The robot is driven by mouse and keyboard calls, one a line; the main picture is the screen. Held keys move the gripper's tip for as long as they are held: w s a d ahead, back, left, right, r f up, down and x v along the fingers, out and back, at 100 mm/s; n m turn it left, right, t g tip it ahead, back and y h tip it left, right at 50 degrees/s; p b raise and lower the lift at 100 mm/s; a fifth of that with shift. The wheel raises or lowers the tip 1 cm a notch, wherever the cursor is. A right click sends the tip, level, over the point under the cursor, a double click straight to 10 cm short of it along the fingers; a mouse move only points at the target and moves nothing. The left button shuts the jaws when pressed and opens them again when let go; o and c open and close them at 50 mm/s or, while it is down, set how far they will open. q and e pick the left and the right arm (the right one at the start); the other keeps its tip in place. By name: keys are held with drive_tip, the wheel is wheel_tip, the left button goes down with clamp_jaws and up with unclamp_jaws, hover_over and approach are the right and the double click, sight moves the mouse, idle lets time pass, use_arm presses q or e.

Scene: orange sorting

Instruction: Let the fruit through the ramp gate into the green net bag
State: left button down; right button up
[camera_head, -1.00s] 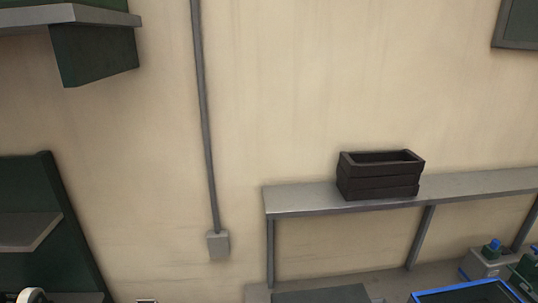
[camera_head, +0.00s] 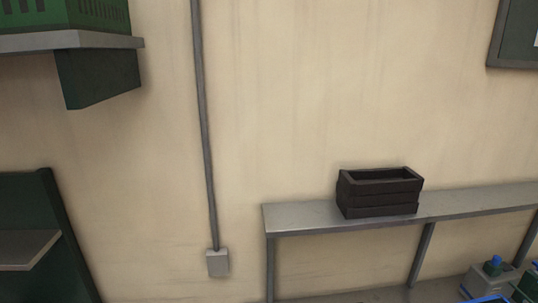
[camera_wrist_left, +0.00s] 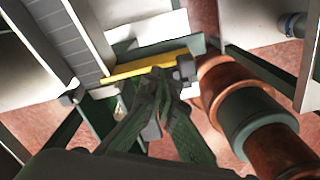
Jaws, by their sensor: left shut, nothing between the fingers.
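In the left wrist view my left gripper (camera_wrist_left: 163,82) has its dark green fingers together, with nothing between them. The fingertips are close to a yellow bar (camera_wrist_left: 146,66) that crosses the lower end of a grey sloping channel (camera_wrist_left: 52,38). The channel looks like the ramp and the bar may be its gate; I cannot tell whether the fingers touch the bar. I cannot make out any fruit or the green net bag in either view. My right gripper is not in view.
A copper-and-green cylindrical body (camera_wrist_left: 245,115) is close to the right of the left gripper. In the head view a dark wooden crate (camera_head: 380,197) sits on a grey wall shelf (camera_head: 300,219). A green crate (camera_head: 100,14) is on a high shelf (camera_head: 60,41) at upper left.

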use_arm(q)
wheel_tip(320, 180, up, 5)
drive_tip(key=p, duration=0.2)
drive_tip(key=shift+w+p, duration=0.1)
drive_tip(key=shift+p, duration=0.2)
drive_tip(key=shift+f, duration=0.1)
